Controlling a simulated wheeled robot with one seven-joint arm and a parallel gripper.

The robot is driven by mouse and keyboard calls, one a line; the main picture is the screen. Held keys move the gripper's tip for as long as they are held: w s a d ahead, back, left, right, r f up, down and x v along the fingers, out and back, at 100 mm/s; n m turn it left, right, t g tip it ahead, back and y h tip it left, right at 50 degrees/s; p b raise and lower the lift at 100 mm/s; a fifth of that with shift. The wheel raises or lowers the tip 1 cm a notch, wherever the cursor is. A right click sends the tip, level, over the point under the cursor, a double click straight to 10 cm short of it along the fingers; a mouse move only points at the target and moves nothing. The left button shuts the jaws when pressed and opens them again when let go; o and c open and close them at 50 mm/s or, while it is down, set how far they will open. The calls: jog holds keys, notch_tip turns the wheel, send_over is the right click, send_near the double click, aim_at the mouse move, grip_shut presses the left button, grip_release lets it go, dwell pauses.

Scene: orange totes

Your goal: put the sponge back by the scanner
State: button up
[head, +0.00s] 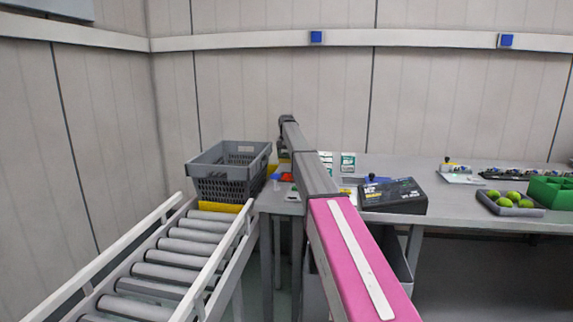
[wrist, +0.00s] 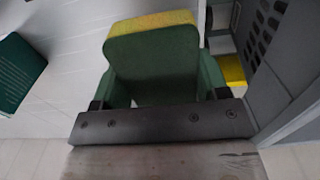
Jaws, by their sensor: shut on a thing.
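The sponge (wrist: 152,58), green with a yellow layer along its far edge, is in the middle of the wrist view. My gripper (wrist: 158,92) is shut on it; its dark body fills the bottom of that view. In the head view my arm reaches forward over the left end of the grey bench (head: 450,211), and the gripper is mostly hidden behind the arm's far end. I cannot make out the scanner for certain. A small blue and red item (head: 292,196) lies on the bench just left of my arm, too small to name.
A grey crate (head: 222,172) stands at the end of the roller conveyor (head: 175,262), left of the bench; its slotted wall shows in the wrist view (wrist: 265,38). Right of my arm are a black box (head: 392,196), a tray of green fruit (head: 512,211) and a green bin (head: 552,192).

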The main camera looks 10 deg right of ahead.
aim_at(287, 168)
jog(key=shift+f, duration=1.75)
jog(key=shift+f, duration=0.15)
jog(key=o, duration=0.9)
notch_tip(287, 168, up, 12)
jog(key=shift+r, duration=0.15)
